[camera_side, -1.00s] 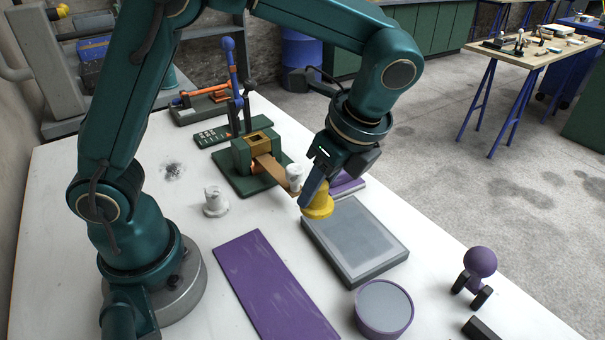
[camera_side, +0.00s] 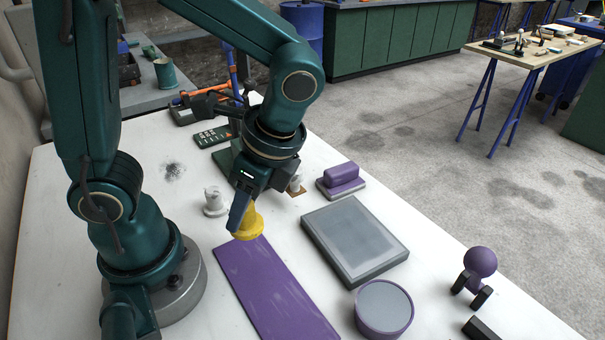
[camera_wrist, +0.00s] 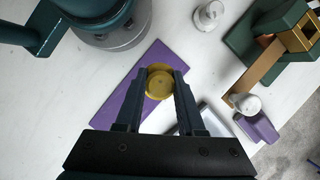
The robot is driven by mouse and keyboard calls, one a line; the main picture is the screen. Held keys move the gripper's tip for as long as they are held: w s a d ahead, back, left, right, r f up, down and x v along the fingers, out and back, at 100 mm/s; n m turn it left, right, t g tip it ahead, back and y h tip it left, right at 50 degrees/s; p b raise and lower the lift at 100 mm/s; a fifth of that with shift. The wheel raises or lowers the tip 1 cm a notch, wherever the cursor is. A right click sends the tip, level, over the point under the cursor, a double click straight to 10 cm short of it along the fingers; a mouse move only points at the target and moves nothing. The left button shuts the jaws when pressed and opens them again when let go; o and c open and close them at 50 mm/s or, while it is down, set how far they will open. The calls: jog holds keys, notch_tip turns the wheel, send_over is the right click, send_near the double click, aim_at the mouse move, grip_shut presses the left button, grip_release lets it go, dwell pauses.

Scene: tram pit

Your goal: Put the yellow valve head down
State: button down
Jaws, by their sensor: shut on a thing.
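The yellow valve head (camera_side: 247,223) is in my gripper (camera_side: 240,218), over the far end of a purple mat (camera_side: 276,290). In the wrist view the yellow valve head (camera_wrist: 159,82) sits between the two dark fingertips, with the purple mat (camera_wrist: 133,101) under it. My gripper (camera_wrist: 158,85) is shut on it. I cannot tell whether its underside touches the mat or is a little above it.
A grey slab (camera_side: 355,240) lies to the right, with a purple round pot (camera_side: 383,308) in front of it. A small white fitting (camera_side: 215,202) stands just left of my gripper. A purple-handled block (camera_side: 343,180) is behind the slab. Most of the mat is bare.

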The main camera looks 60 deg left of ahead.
jog(key=d+f, duration=0.1)
jog(key=d, duration=0.1)
jog(key=d+f, duration=0.1)
jog(key=d, duration=0.1)
jog(key=d+f, duration=0.1)
jog(key=d, duration=0.1)
jog(key=shift+s+f, duration=0.25)
jog(key=shift+f, duration=0.1)
jog(key=shift+d+f, duration=0.1)
jog(key=shift+f, duration=1.95)
jog(key=shift+f, duration=0.1)
jog(key=c, duration=0.5)
grip_release()
